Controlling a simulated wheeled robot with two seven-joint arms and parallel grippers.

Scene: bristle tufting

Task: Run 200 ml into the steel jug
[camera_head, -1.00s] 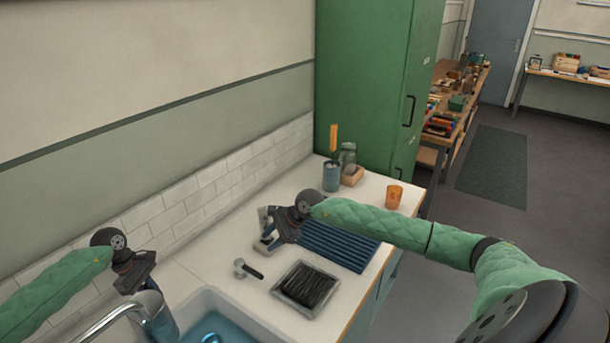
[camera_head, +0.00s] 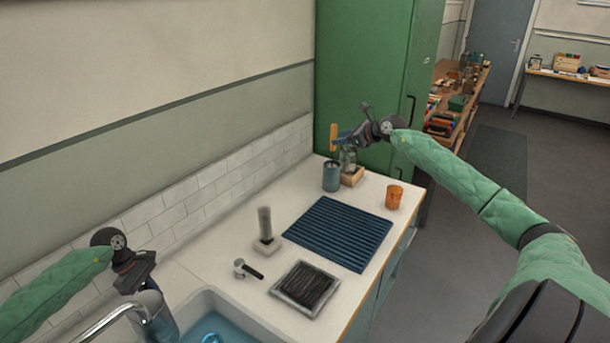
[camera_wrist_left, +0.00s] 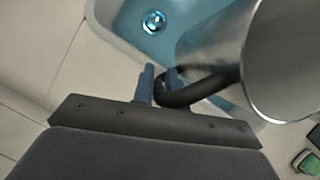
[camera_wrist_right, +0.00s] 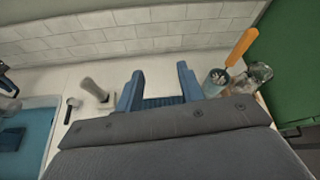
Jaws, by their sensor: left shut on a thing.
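The steel jug (camera_head: 163,322) is at the left end of the sink (camera_head: 192,308), partly cut off by the lower edge of the head view. My left gripper (camera_wrist_left: 158,88) is shut on its dark handle; the jug's shiny wall (camera_wrist_left: 268,65) fills the right of the left wrist view. The chrome tap (camera_head: 105,315) curves in beside the jug's mouth in the head view. The jug's inside, any water level and any stream cannot be made out. My right gripper (camera_wrist_right: 158,85) is open and empty, raised above the back of the counter.
A blue cup (camera_head: 331,176) with an orange-handled tool, a glass jar (camera_head: 348,158) and an orange cup (camera_head: 394,197) stand at the far end. A grey upright cylinder (camera_head: 265,222), ribbed blue mat (camera_head: 345,235), small hammer-like tool (camera_head: 250,270) and bristle tray (camera_head: 305,288) occupy the counter.

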